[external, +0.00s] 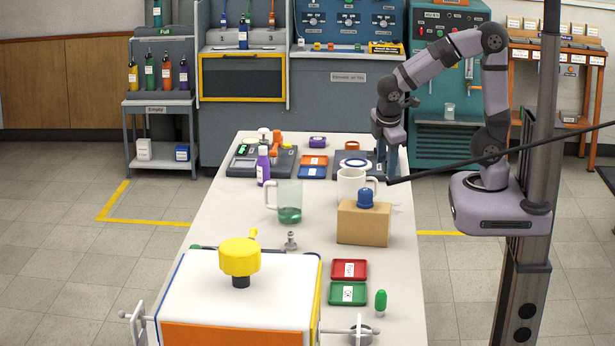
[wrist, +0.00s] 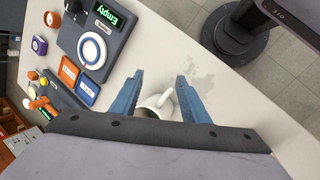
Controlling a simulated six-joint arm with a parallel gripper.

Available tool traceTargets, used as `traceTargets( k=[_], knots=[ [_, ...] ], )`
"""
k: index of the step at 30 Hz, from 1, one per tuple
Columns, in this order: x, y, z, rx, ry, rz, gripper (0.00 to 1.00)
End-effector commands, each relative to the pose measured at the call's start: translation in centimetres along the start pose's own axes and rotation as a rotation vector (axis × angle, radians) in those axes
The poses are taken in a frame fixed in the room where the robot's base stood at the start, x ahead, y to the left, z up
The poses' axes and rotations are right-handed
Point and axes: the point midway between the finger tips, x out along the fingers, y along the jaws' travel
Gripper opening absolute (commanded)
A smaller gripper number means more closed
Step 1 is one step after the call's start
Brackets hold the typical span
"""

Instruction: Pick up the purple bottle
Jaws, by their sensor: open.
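A purple bottle (external: 263,168) with a white label stands upright on the white table, in front of the left scale, behind the glass beaker. Another purple bottle (external: 184,74) stands on the rear cart's shelf. My gripper (external: 385,176) is over the table's right side near the white mug, well to the right of the table's purple bottle. In the wrist view my gripper's blue fingers (wrist: 160,76) are apart, with the mug (wrist: 152,108) showing beyond them. I cannot make out the purple bottle in the wrist view.
The glass beaker (external: 289,203) with green liquid and a cardboard box (external: 363,223) with a blue knob stand mid-table. Orange and blue trays (external: 313,166) lie between the two scales. A white machine (external: 205,280) with a yellow knob fills the front.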

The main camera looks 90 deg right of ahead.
Motion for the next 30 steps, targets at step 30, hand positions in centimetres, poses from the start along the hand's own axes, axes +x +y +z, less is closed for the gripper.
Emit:
traceTargets(
  k=[30],
  knots=[
    [4.9, 20.6, -26.6, -1.380, -0.679, 1.232, 0.42]
  ],
)
